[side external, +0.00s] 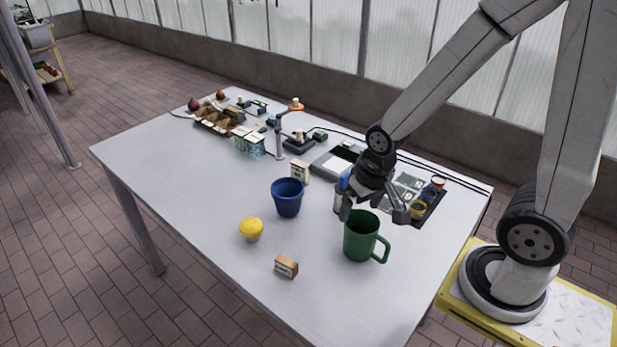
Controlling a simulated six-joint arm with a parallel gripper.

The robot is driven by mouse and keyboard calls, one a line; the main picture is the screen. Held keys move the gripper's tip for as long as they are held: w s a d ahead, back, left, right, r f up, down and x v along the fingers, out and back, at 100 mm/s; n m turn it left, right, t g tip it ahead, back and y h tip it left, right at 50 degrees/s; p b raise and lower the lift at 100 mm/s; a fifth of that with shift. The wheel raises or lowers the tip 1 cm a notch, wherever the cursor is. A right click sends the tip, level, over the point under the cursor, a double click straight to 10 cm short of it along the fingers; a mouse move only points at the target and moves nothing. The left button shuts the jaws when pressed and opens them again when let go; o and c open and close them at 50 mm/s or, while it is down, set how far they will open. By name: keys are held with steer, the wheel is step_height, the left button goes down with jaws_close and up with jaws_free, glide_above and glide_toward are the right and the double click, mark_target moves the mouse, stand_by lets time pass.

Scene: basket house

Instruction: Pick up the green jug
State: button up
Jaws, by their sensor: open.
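The green jug (360,238) stands upright on the white table, near its front right part. Its handle (381,249) points to the right. My gripper (373,214) is just above the jug, with its fingers spread open, one near the jug's left rim and one near the right rim. It looks empty. Whether the fingertips touch the rim, I cannot tell. The gripper hides part of the jug's top.
A blue pot (287,198) stands left of the jug. A yellow-topped cup (251,229) and a small tan box (286,267) are nearer the front. Behind the gripper lies a dark tray (431,212) with small items. The table's left side (160,155) is clear.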

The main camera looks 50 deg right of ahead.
mark_target(382, 238)
steer(key=s+d+f+m, duration=0.1)
steer(key=d+f+m, duration=0.1)
steer(key=m, duration=0.3)
steer(key=s+d+f+m+g, duration=0.1)
steer(key=d+f+m, duration=0.1)
steer(key=m, duration=0.3)
steer(key=s+d+f+m+g, duration=0.1)
steer(key=d+f+m, duration=0.1)
steer(key=m, duration=0.3)
steer(key=shift+s+m, duration=0.15)
steer(key=shift+m, duration=0.25)
steer(key=shift+a+f, duration=0.1)
steer(key=shift+f, duration=0.1)
steer(key=shift+f, duration=1.15)
steer(key=shift+f, duration=0.2)
steer(key=shift+s+f, duration=0.1)
steer(key=shift+f, duration=2.3)
steer(key=shift+c, duration=0.2)
jaws_close()
